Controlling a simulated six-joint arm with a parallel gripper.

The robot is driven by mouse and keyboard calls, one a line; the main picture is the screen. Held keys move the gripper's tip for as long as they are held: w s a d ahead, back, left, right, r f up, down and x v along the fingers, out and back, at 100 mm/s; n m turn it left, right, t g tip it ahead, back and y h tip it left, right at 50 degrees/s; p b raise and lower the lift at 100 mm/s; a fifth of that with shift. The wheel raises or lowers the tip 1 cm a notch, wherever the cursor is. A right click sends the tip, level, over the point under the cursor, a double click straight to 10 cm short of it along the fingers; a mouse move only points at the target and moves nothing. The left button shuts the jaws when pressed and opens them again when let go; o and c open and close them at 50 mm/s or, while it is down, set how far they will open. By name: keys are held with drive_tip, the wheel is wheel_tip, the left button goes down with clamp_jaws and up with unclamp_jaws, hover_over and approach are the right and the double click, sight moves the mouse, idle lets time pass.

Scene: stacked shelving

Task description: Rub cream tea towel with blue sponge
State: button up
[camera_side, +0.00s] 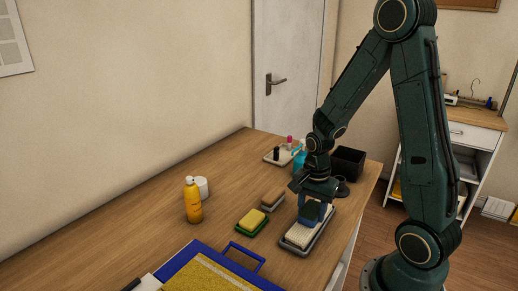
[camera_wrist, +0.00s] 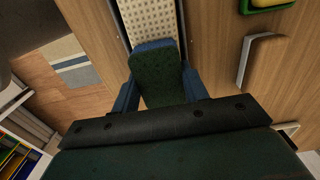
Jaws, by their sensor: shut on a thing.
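The cream tea towel (camera_side: 298,236) lies as a pale textured strip in a shallow grey tray near the table's right edge; part of it shows at the top of the wrist view (camera_wrist: 148,14). My gripper (camera_side: 314,211) points down over the tray's far part, shut on the blue sponge. In the wrist view the sponge (camera_wrist: 160,76), with a dark green face and blue edge, sits between the two blue fingers of my gripper (camera_wrist: 160,95). The sponge is at the towel's far end; I cannot tell whether its underside touches the cloth, as the contact is hidden.
A brown and grey block (camera_side: 272,201) and a yellow-and-green sponge (camera_side: 251,219) lie left of the tray. A yellow bottle (camera_side: 193,203) and white pot (camera_side: 202,187) stand farther left. A blue-framed yellow mat (camera_side: 212,276) is in front. A black bin (camera_side: 348,163) stands behind my gripper.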

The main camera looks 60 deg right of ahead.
drive_tip(key=shift+s, duration=0.1)
drive_tip(key=shift+s, duration=0.65)
drive_tip(key=shift+w, duration=0.15)
drive_tip(key=shift+w+f, duration=0.1)
drive_tip(key=shift+w, duration=0.95)
drive_tip(key=shift+w, duration=0.15)
drive_tip(key=shift+w, duration=0.3)
drive_tip(key=shift+s, duration=0.2)
drive_tip(key=shift+s+f, duration=0.1)
drive_tip(key=shift+s, duration=0.95)
